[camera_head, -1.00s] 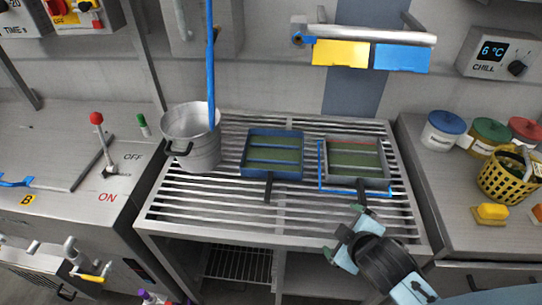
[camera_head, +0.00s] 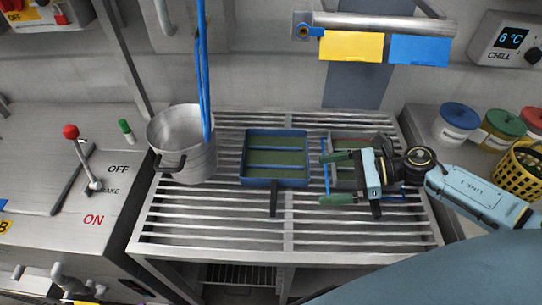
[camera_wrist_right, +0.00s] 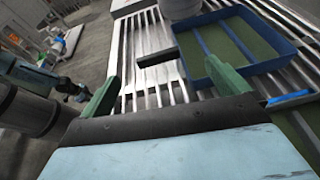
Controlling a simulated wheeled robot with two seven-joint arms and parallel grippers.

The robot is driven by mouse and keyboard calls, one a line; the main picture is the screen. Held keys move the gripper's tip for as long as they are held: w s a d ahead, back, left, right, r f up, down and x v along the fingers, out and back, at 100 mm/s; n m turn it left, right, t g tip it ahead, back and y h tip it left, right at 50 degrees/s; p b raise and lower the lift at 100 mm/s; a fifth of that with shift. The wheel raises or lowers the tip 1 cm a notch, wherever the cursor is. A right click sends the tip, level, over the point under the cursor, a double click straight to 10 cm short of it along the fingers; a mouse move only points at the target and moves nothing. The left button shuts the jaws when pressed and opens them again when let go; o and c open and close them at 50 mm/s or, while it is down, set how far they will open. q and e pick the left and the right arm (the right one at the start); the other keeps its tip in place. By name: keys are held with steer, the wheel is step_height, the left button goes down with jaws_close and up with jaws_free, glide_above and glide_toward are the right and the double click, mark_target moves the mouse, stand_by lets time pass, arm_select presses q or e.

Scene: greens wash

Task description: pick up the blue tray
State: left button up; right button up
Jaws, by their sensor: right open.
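The blue tray (camera_head: 275,183) lies on the slatted metal rack, with a green inside, blue dividing bars and a dark handle (camera_head: 274,200) pointing to the front. My right gripper (camera_head: 331,178) is open, to the right of the blue tray and apart from it, above the grey tray. In the right wrist view the blue tray (camera_wrist_right: 274,64) shows at the upper right, beyond the right-hand finger, and its handle points left. Nothing is between the fingers (camera_wrist_right: 160,95).
A metal pot (camera_head: 185,145) stands left of the blue tray on the rack (camera_head: 200,222). A blue hose (camera_head: 203,75) hangs into or before the pot. The front slats are clear.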

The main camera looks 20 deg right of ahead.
steer(key=n, duration=0.1)
glide_toward(275, 194)
steer(key=shift+w+a+r+g, duration=0.15)
steer(key=shift+w+a+g, duration=0.05)
steer(key=shift+w+a, duration=0.2)
steer(key=shift+w+a+r+g, duration=0.2)
steer(key=shift+w+a, duration=0.15)
steer(key=shift+a, duration=0.1)
steer(key=shift+s+f+p+x, duration=0.1)
steer(key=shift+f+p+x, duration=0.1)
steer(key=shift+x, duration=0.85)
steer(key=shift+s+f+p+x, duration=0.1)
steer(key=shift+f+p+x, duration=0.1)
steer(key=shift+x, duration=0.85)
steer(key=shift+s+f+p+x, duration=0.1)
steer(key=shift+f+x, duration=0.1)
steer(key=shift+x, duration=0.85)
steer(key=shift+d, duration=0.15)
steer(key=shift+w+r, duration=0.1)
steer(key=c, duration=1)
steer(key=shift+o, duration=0.2)
steer(key=shift+r, duration=0.2)
